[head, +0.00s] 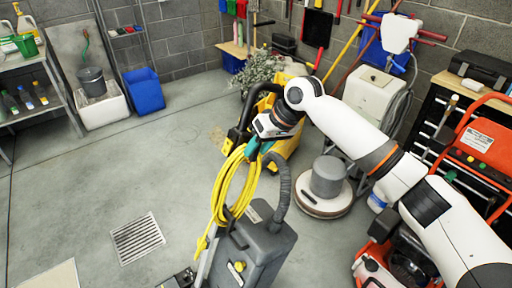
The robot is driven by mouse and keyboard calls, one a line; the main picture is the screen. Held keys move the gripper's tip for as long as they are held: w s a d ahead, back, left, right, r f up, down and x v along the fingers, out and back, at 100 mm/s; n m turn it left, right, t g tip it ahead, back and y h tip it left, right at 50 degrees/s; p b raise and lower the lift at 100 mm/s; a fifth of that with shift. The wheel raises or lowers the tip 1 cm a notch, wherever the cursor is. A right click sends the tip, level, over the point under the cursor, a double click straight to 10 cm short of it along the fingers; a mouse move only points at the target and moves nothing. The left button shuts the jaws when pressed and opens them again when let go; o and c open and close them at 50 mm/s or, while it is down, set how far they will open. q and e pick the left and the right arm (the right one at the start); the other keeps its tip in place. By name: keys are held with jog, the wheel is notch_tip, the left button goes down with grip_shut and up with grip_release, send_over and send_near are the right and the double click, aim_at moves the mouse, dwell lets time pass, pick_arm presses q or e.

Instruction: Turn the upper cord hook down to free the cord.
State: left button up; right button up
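The grey floor machine (262,248) stands upright at the bottom centre of the head view. A long yellow cord (228,188) hangs in loops down its left side, gathered at the top near the handle. My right gripper (259,146) reaches in from the upper right, at the top of the loops and close to the machine's dark handle (281,185). Teal parts show at its tip. The upper cord hook cannot be made out clearly there, and whether the fingers are open or shut is too small to tell. My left gripper is not in view.
A yellow machine (287,142) and a round floor polisher (326,185) stand close behind and to the right. An orange-red machine (484,140) is at the far right. The floor on the left is clear around a metal drain grate (137,238). Blue bin (145,91) stands farther back.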

jog(key=shift+w+a+f, duration=0.1)
jog(key=shift+a+f, duration=0.25)
jog(key=shift+f, duration=0.3)
grip_shut()
